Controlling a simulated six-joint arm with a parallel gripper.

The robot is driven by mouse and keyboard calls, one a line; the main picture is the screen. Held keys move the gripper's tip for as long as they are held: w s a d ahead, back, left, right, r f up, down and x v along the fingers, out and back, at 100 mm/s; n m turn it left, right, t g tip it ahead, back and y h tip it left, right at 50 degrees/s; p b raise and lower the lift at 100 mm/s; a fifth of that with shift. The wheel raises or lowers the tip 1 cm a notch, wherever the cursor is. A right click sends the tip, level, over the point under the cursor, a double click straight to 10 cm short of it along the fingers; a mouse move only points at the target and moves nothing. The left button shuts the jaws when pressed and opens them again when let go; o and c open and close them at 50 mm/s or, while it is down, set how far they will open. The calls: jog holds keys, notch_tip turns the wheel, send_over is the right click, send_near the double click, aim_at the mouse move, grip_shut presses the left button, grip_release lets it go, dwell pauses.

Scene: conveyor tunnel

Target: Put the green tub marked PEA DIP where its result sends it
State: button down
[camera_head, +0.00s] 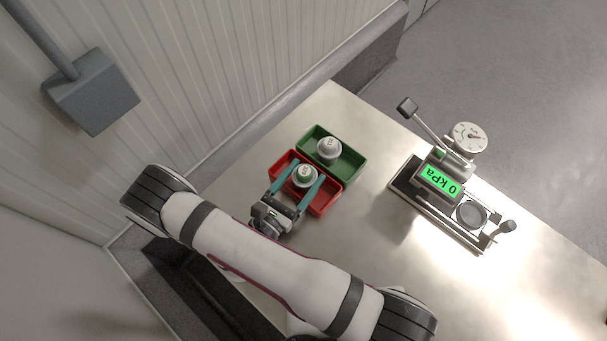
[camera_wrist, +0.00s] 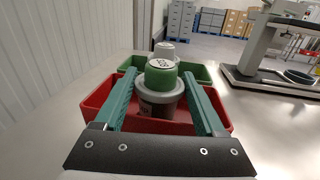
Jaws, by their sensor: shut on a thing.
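A grey tub with a green band and a marked pale lid (camera_head: 305,175) is between the teal fingers of my gripper (camera_head: 308,180), which is shut on it. The press tester (camera_head: 438,183) at right has a lit green display reading 0 kPa and an empty round plate (camera_head: 471,216).
The green tray (camera_head: 352,173) adjoins the red tray and holds another grey tub (camera_head: 329,148). A ribbed wall (camera_head: 250,60) runs along the upper left. The steel table is clear between the trays and the tester.

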grip_release()
jog(key=shift+f, duration=0.1)
jog(key=shift+s, duration=0.1)
jog(key=v, duration=1.2)
